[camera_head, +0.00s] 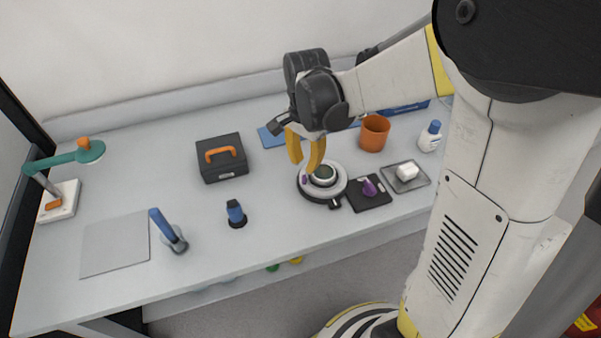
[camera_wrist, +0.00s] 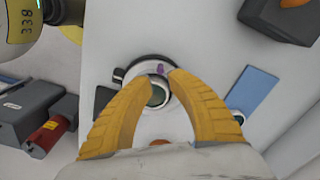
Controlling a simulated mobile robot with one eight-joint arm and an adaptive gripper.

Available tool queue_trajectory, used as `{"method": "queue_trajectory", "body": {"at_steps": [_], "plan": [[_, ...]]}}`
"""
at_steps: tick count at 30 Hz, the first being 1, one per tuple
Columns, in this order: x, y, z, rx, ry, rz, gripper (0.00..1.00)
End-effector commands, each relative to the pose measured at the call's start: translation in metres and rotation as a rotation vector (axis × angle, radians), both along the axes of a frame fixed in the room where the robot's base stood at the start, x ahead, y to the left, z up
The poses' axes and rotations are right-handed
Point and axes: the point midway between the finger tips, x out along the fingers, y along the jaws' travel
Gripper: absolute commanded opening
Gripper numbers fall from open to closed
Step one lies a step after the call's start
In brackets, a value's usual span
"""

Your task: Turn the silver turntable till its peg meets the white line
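The silver turntable (camera_head: 338,186) is a round disc on a dark base, with a dark-topped raised hub (camera_head: 323,172) at its middle. A small purple peg (camera_head: 304,180) stands on its left rim; in the wrist view the peg (camera_wrist: 161,71) is at the far side of the disc. A black tab (camera_head: 335,203) juts from the base's front edge. In the wrist view the hub (camera_wrist: 157,95) shows between the fingertips; contact cannot be told.
A black pad (camera_head: 377,201) with a purple item lies close right of the turntable. A tray (camera_head: 418,184) with a white block, an orange cup (camera_head: 374,132) and a white bottle (camera_head: 430,137) stand farther right. A black case (camera_head: 222,166) is left; bench between is clear.

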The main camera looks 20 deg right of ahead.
Motion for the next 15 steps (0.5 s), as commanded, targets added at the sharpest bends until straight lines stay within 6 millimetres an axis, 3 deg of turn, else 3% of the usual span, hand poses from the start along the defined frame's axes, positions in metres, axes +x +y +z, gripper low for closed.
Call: {"method": "queue_trajectory", "body": {"at_steps": [1, 6, 15], "plan": [[0.0, 0.0, -0.015, 0.0, 0.0, 0.001, 0.21], [0.0, 0.0, -0.045, 0.001, -0.001, 0.001, 0.21], [0.0, 0.0, -0.064, 0.001, -0.002, 0.002, 0.21]]}}
